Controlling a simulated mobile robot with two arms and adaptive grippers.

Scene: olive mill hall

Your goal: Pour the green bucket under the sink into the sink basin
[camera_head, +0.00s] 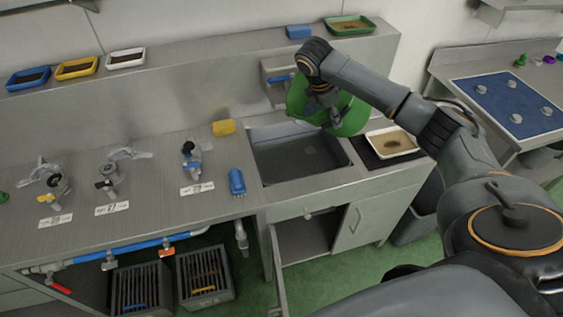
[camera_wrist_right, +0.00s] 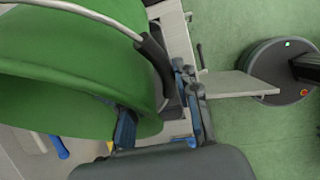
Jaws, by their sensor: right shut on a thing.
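The green bucket (camera_head: 352,113) hangs above the back right of the sink basin (camera_head: 297,157), partly hidden behind my right arm. It looks tilted; its contents do not show. My right gripper (camera_head: 325,93) is shut on the bucket, apparently at its handle; the exact grip is unclear. The bucket also fills the upper left of the right wrist view (camera_wrist_right: 75,70), with its grey wire handle (camera_wrist_right: 95,12) across the top. The visible basin floor is grey and bare. My left gripper is not in view.
A white tray (camera_head: 392,143) stands right of the basin. A yellow sponge (camera_head: 223,127) and a blue item (camera_head: 237,181) lie to its left. The cabinet door (camera_head: 278,262) below stands open. Several small trays line the back ledge.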

